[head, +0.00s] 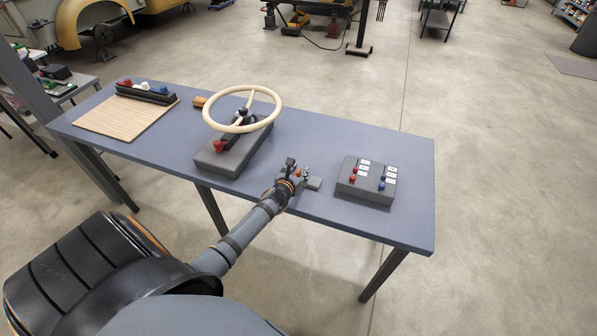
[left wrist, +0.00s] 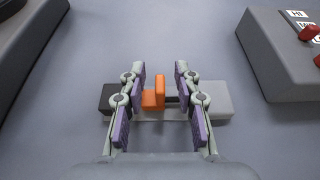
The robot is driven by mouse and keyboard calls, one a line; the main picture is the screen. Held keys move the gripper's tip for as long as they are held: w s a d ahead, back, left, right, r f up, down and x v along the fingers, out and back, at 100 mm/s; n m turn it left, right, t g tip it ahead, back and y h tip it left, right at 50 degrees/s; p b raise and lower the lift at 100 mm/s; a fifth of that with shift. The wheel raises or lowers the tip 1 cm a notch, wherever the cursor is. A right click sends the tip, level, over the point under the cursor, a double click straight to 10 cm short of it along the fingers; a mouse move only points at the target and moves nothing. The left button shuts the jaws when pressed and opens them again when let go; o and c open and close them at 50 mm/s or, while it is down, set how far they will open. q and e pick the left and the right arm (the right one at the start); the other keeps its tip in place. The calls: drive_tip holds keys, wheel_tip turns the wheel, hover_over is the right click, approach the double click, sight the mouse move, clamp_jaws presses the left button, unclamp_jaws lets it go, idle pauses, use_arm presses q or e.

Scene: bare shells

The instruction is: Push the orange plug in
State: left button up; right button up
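The orange plug (left wrist: 158,93) lies between the two fingers of my left gripper (left wrist: 160,72) in the left wrist view. A dark block (left wrist: 110,96) is at its left, and a light grey block (left wrist: 217,98) is at its right. A thin dark shaft shows between the orange part and the right finger; its far end is hidden. The purple-padded fingers are apart. The right finger is clear of the orange part; I cannot tell whether the left touches it. In the head view my left gripper (head: 298,171) is at the table's front edge. My right gripper is not in view.
On the blue-grey table (head: 330,150) a box with red and blue switches (head: 366,180) stands right of the gripper. A cream steering wheel (head: 272,118) on a grey base stands to the left. A wooden board (head: 122,117) lies farther left.

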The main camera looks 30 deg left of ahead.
use_arm(q)
clamp_jaws()
idle(0.3)
